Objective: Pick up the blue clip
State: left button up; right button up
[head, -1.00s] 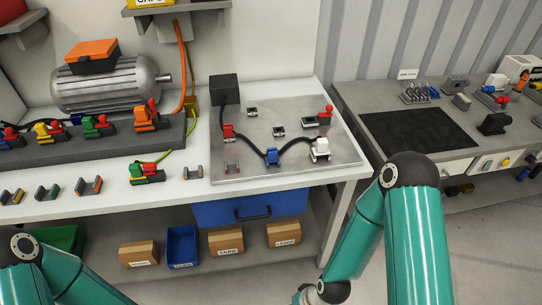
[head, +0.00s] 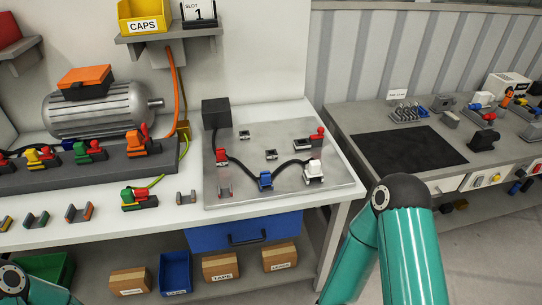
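A blue clip (head: 265,181) sits near the front of the metal plate (head: 330,188) on the white bench, on a black cable. The cable runs from the black box (head: 216,113) past a red clip (head: 222,157), the blue clip and a white clip (head: 314,171). Some blue pieces also show on the right-hand bench, too small to tell what they are. Only the teal links of my two arms show, at the bottom left and bottom right. Neither gripper is in view.
A motor (head: 103,110) and a grey rail (head: 85,170) with coloured connectors stand left of the plate. Loose clips lie along the bench's front edge. A shelf with a yellow CAPS bin (head: 144,16) hangs above. A second bench with a black mat (head: 409,147) stands right.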

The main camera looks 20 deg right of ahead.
aim_at(265, 176)
jog(key=z, duration=0.15)
jog(key=k, duration=0.5)
jog(key=z, duration=0.75)
jog(key=i, duration=1.4)
jog(key=u, duration=0.75)
